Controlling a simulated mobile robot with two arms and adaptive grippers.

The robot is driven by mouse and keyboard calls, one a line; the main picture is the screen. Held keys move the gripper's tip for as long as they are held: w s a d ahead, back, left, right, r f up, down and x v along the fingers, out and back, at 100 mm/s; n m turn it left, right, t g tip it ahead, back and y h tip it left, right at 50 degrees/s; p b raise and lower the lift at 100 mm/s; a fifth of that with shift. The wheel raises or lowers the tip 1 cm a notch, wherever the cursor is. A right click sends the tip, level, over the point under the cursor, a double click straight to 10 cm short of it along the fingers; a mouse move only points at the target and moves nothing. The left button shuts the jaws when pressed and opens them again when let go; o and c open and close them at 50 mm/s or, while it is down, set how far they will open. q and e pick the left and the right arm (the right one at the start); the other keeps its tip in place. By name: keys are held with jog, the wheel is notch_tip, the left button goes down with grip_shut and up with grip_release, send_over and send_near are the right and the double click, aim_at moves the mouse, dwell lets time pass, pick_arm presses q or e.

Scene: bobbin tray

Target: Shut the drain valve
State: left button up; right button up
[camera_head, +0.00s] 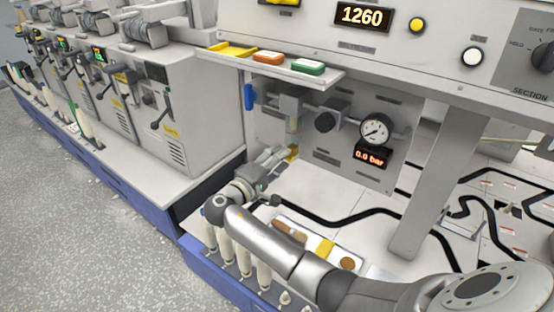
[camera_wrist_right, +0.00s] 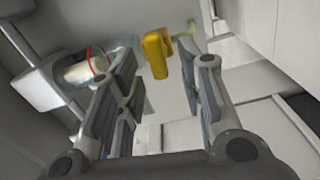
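The drain valve shows as a small yellow handle (camera_head: 293,152) under the filter bowl (camera_head: 292,124) on the grey panel. In the right wrist view the yellow handle (camera_wrist_right: 156,54) hangs ahead of the fingertips, roughly between them. My right gripper (camera_head: 275,158) is just below and left of the handle; in the wrist view its fingers (camera_wrist_right: 160,75) are spread with nothing between the pads. Whether a finger touches the handle cannot be told. My left gripper is not in view.
A blue lever (camera_head: 250,96), black knob (camera_head: 325,122) and pressure gauge (camera_head: 375,130) are on the panel; the display (camera_head: 370,157) reads 0.0 bar. A shelf (camera_head: 330,75) with colored trays overhangs the valve. Several bobbins (camera_head: 243,260) stand below my right arm.

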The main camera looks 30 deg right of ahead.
jog(key=v, duration=1.2)
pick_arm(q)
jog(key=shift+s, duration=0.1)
pick_arm(e)
jog(key=shift+o, duration=0.2)
jog(key=shift+f, duration=0.1)
